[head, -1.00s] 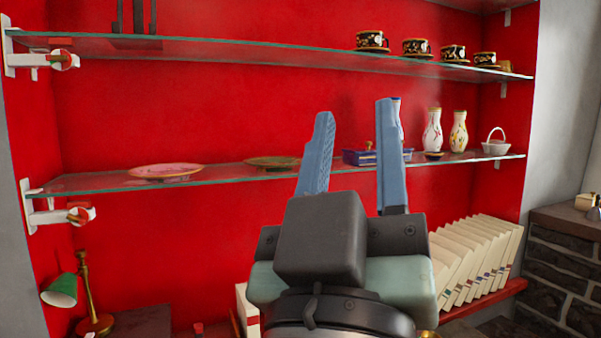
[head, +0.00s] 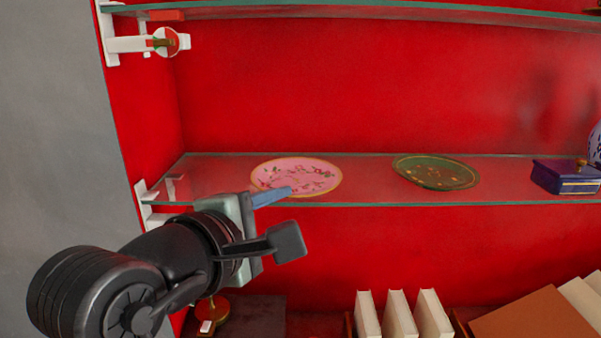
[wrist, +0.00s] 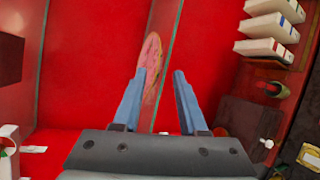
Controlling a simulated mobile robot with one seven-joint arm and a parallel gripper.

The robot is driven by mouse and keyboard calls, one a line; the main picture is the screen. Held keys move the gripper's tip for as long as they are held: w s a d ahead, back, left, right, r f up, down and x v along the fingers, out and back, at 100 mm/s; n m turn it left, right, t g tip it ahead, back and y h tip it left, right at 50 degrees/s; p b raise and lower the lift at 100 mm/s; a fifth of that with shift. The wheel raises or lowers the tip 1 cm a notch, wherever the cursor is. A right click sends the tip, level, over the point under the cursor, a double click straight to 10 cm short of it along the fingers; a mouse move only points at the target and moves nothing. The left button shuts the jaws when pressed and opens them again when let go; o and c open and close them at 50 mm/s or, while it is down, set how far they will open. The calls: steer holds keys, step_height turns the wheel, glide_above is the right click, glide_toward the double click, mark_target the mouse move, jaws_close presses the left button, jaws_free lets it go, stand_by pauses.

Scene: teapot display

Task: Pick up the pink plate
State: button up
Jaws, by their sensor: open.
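The pink plate (head: 297,175), with a gold rim and a floral pattern, lies flat on the lower glass shelf (head: 366,190) near its left end. My gripper (head: 286,191) is at the shelf's front edge. Its visible blue finger overlaps the plate's front rim in the head view; I cannot tell whether it touches. In the wrist view my gripper (wrist: 160,73) is open, with nothing held between its fingers. The plate (wrist: 151,50) shows there as a narrow strip just beyond the left fingertip, its lower part partly hidden by that finger.
A dark green plate (head: 436,172) lies to the right on the same shelf, with a blue box (head: 567,177) farther right. Another glass shelf (head: 360,10) runs above. A white bracket (head: 157,205) holds the shelf's left end. White books (head: 398,313) stand below.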

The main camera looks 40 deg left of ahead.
mark_target(314, 194)
steer(key=p+x, duration=0.1)
steer(key=x, duration=0.3)
steer(key=p+x, duration=0.2)
steer(key=x, duration=0.2)
steer(key=shift+w+r, duration=0.15)
steer(key=shift+w, duration=0.2)
steer(key=shift+w+a+f, duration=0.15)
steer(key=shift+w+f, duration=0.05)
steer(key=shift+w, duration=0.25)
jaws_close()
stand_by(0.7)
